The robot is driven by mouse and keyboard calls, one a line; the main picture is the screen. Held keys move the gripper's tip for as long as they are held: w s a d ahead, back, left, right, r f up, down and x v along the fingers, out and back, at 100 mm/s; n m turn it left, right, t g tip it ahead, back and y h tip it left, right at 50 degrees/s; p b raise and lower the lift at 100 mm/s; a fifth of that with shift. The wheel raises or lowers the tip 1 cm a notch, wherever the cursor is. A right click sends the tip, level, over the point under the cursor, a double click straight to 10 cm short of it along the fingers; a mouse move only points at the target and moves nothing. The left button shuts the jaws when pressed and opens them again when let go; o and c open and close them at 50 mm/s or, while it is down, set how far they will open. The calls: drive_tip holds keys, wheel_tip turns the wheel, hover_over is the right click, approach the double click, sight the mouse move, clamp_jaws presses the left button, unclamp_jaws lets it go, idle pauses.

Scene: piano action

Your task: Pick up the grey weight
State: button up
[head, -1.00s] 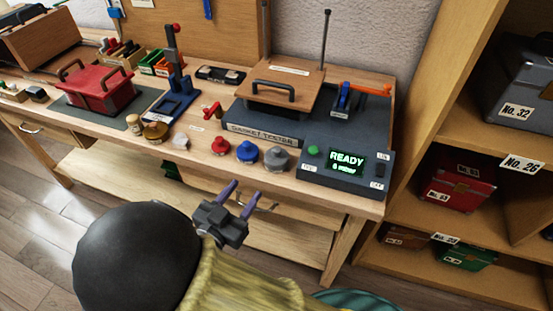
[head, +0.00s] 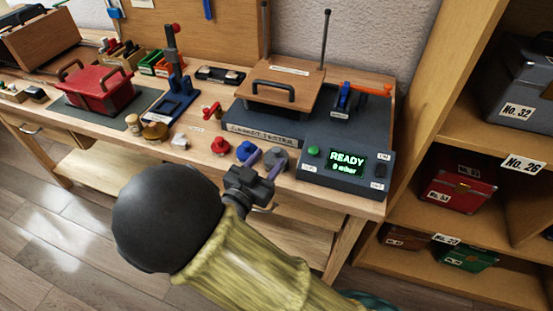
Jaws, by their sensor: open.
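The grey weight (head: 273,155) stands on the bench in front of the gasket tester, at the right end of a row with a blue weight (head: 246,148) and a red weight (head: 220,145). My gripper (head: 267,160) is open, with its two purple fingers pointing at the grey weight. The fingers overlap the front of the weight in the picture and hide part of it. I cannot tell whether they touch it or how far apart in depth they are.
The gasket tester (head: 262,137) stands close behind the weights, and its control box (head: 347,170) reading READY is just right. A red-handled valve (head: 212,110), a brass piece (head: 155,131) and a small white piece (head: 180,141) are left. Shelves with cases stand at right.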

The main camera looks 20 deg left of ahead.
sight(274, 152)
drive_tip(key=x, duration=0.5)
drive_tip(key=shift+d+f, duration=0.15)
idle(0.3)
clamp_jaws()
